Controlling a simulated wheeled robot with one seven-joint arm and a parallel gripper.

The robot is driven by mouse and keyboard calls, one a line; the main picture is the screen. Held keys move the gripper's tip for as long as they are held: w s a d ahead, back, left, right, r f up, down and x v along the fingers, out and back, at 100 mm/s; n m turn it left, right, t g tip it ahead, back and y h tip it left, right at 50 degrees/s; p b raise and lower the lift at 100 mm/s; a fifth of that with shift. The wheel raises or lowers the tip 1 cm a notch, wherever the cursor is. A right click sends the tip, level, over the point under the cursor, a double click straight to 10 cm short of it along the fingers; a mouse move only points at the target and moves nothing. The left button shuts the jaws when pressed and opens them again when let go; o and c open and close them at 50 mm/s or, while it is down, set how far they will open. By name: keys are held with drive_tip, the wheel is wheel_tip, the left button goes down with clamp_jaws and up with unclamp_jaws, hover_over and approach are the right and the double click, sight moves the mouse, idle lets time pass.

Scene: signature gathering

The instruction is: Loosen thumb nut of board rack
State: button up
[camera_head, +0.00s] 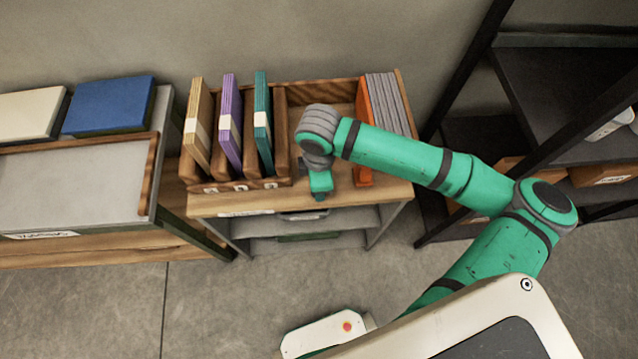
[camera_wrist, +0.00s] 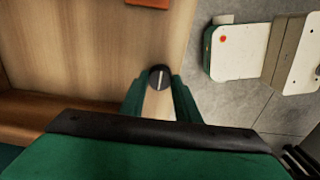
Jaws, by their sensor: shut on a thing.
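The brown wooden board rack (camera_head: 236,184) stands on the left of the small table, with slots holding a tan, a purple and a teal board. In the wrist view a small round black knob with a white line, which looks like the thumb nut (camera_wrist: 159,73), sits between the fingertips of my gripper (camera_wrist: 159,86). The fingers are shut on it from both sides. In the head view my gripper (camera_head: 320,188) points down just right of the rack, near the table's front edge. The nut is hidden there behind my gripper.
An orange binder (camera_head: 363,130) and grey folders (camera_head: 386,100) stand on the right of the small table (camera_head: 340,100). A side table (camera_head: 80,180) with a blue box (camera_head: 108,104) is at left. Dark metal shelving (camera_head: 545,90) rises at right.

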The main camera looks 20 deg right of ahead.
drive_tip(key=o, duration=1)
drive_tip(key=shift+o, duration=0.2)
drive_tip(key=shift+r, duration=0.15)
wheel_tip(320, 180, up, 11)
drive_tip(key=shift+f, duration=0.2)
drive_tip(key=shift+d+f, duration=0.1)
